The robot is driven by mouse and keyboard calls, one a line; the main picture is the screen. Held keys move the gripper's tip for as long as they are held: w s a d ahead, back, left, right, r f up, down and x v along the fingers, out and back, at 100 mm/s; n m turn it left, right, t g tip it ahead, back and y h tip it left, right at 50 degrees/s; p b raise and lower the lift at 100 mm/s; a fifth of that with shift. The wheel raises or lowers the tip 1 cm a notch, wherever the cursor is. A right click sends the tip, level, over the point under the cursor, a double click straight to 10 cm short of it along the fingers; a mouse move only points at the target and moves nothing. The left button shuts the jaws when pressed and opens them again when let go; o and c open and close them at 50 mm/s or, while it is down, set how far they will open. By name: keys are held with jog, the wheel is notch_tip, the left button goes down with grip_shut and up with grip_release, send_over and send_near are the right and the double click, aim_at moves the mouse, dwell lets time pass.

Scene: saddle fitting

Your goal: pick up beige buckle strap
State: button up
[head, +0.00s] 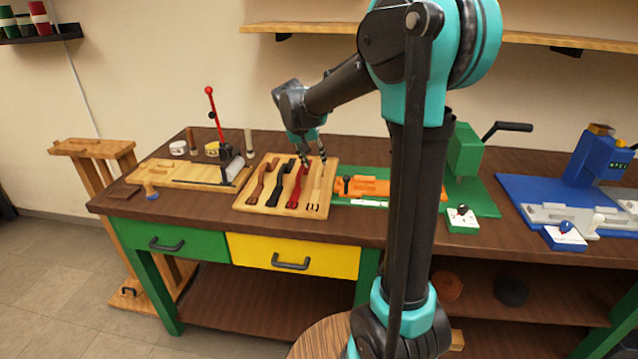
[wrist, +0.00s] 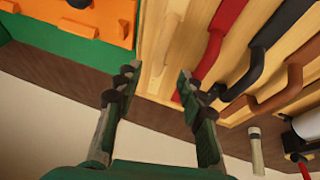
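The beige buckle strap (head: 316,187) lies at the right end of a row of straps in the wooden tray (head: 248,204). In the wrist view the pale strap (wrist: 170,42) lies beyond my fingertips, roughly in line with the gap between them. My gripper (head: 313,158) is above the tray's right part, pointing down. In the wrist view my gripper (wrist: 158,78) has its two fingers spread with nothing between them. The strap's color nearly matches the tray, so its edges are hard to make out.
A red strap (head: 299,183) lies just left of the beige one, then a black strap (head: 279,184) and a brown strap (head: 263,181). An orange plate (head: 372,187) on a green base is close right of the tray. A roller tool (head: 233,166) stands at left.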

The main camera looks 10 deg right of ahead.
aim_at(319, 171)
jog(key=shift+x, duration=3.65)
jog(key=shift+s, duration=0.15)
grip_shut()
